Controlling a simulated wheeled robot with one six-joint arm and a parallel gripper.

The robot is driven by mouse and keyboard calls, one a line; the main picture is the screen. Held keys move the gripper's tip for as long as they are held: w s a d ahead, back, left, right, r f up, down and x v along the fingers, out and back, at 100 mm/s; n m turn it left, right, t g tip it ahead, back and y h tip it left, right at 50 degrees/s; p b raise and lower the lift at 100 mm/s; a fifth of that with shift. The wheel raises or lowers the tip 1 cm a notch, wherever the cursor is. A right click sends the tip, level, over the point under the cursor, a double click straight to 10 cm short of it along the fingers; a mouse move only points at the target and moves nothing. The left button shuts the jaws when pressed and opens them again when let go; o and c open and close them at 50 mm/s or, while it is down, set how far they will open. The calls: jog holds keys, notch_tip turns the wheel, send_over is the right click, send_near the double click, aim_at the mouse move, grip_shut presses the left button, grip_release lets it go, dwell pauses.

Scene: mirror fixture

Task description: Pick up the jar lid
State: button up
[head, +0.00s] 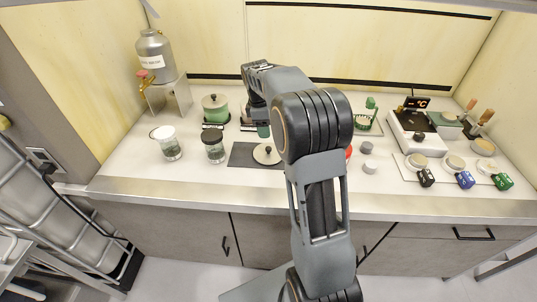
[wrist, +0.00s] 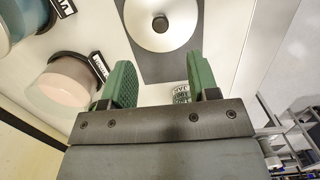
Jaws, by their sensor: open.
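A pale, round lid with a dark knob (head: 266,154) lies on a dark mat (head: 240,154) on the counter. In the wrist view the lid (wrist: 146,32) is at the top centre, cut off by the frame edge, with its dark knob facing up. My gripper (wrist: 156,78) is open, its two green-padded fingers apart with nothing between them. The lid lies beyond the fingertips, apart from them. In the head view my arm hides most of the gripper.
A white-lidded jar (head: 172,152) and a dark-lidded jar (head: 215,154) stand left of the mat. The counter's front strip is clear.

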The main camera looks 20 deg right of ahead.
aim_at(268, 148)
jog(key=shift+s+d+f+p, duration=0.1)
jog(key=shift+d+f, duration=0.05)
jog(key=shift+f, duration=1.4)
jog(key=shift+s+d+f+p, duration=0.1)
jog(key=shift+d+f+p, duration=0.05)
jog(key=shift+f, duration=1.35)
jog(key=shift+s+d+f+p, duration=0.1)
jog(key=shift+d+f, duration=0.05)
jog(key=shift+f, duration=1.4)
jog(key=shift+c, duration=0.2)
grip_shut()
jog(key=shift+r, duration=0.1)
